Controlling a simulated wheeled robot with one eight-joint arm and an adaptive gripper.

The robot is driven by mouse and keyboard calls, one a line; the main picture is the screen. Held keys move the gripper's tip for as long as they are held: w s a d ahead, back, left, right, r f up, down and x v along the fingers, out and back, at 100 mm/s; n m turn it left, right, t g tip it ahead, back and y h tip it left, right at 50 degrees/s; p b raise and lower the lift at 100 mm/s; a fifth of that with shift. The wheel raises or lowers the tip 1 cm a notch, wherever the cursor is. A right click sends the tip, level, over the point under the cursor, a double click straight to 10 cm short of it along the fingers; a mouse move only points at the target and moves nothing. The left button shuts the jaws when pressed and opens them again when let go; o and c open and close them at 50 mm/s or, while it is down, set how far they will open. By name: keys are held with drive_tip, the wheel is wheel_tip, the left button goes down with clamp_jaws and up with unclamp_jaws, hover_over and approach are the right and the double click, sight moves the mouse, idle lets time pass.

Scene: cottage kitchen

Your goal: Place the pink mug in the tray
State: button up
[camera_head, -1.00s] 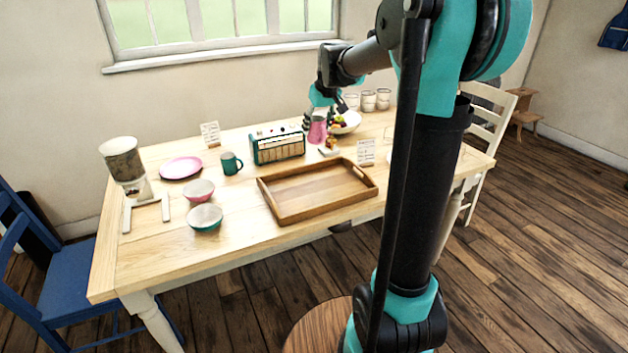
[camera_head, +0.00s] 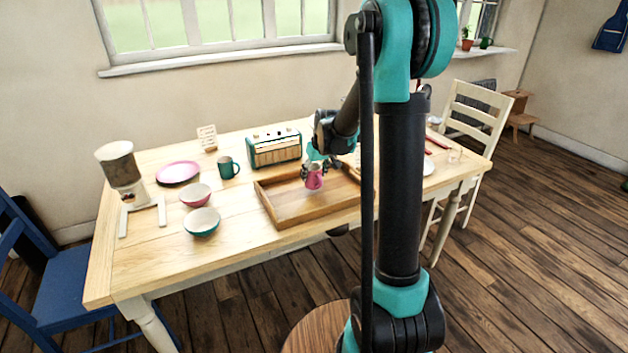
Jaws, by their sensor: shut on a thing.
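The pink mug (camera_head: 314,179) is at the wooden tray, over its inside near the middle. My gripper (camera_head: 314,167) is shut on the mug from above and behind. I cannot tell whether the mug's base touches the tray floor or hangs just above it. The wooden tray (camera_head: 283,218) is rectangular with low walls and lies near the table's front edge. Its right end is hidden behind my arm. I see nothing else in the visible part of the tray.
A teal radio (camera_head: 274,150) stands behind the tray. A teal mug (camera_head: 228,168), a pink plate (camera_head: 178,172), a pink bowl (camera_head: 195,194) and a teal bowl (camera_head: 202,221) are to its left. A cereal dispenser (camera_head: 123,172) stands at the table's left end.

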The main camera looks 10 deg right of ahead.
sight(314, 180)
drive_tip(key=shift+f, duration=1.35)
drive_tip(key=shift+f, duration=0.15)
drive_tip(key=o, duration=1.3)
